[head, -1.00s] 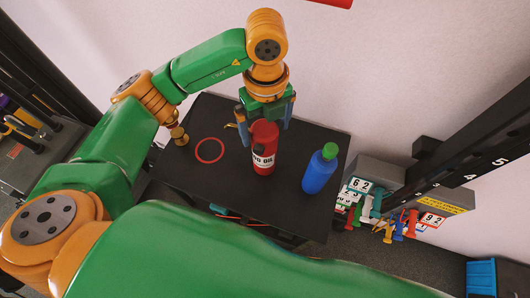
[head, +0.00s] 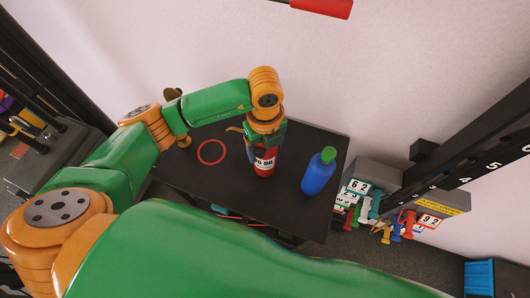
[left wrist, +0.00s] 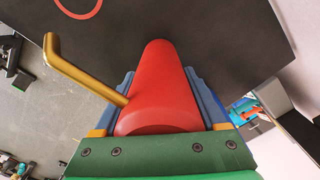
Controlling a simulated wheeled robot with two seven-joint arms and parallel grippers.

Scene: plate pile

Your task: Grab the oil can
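The red oil can (head: 265,165) stands upright on the black table, with a white label bearing dark lettering. In the left wrist view its red body (left wrist: 160,92) fills the middle, and a bent brass spout (left wrist: 82,68) sticks out to the left. My left gripper (head: 265,146) has come down over the can from above, hiding its top in the head view. Its blue fingers flank the can closely on both sides, with no clear gap in the left wrist view (left wrist: 160,82), and look shut on it. My right gripper is not in view.
A blue bottle with a green cap (head: 319,172) stands to the right on the black table (head: 215,180). A red ring (head: 211,152) lies to the left of the can. A wall is behind; weights (head: 400,222) are at the right.

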